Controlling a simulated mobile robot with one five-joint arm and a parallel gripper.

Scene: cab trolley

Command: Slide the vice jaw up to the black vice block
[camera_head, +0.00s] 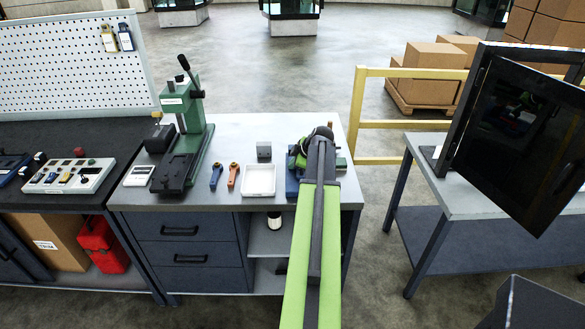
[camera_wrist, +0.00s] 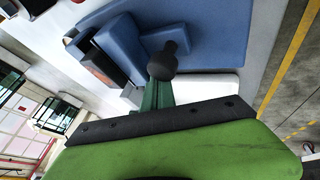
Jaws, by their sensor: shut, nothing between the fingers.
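The blue vice (camera_head: 291,186) stands at the right end of the grey workbench, mostly hidden behind my arm in the head view. In the wrist view the vice's blue body (camera_wrist: 210,32) fills the top, with a blue jaw piece (camera_wrist: 122,42) left of its middle. A black block (camera_wrist: 117,69) sits beside that jaw piece, with a brownish face at its left. My gripper (camera_wrist: 170,62) is shut and empty, its dark rounded tip over the blue vice parts. Whether it touches them is unclear.
A white tray (camera_head: 259,181), a small grey block (camera_head: 264,151), orange and blue tools and a green press (camera_head: 184,130) stand left of the vice. A yellow rail (camera_head: 400,124) runs behind; a dark-screened cabinet (camera_head: 520,140) stands right, across a floor gap.

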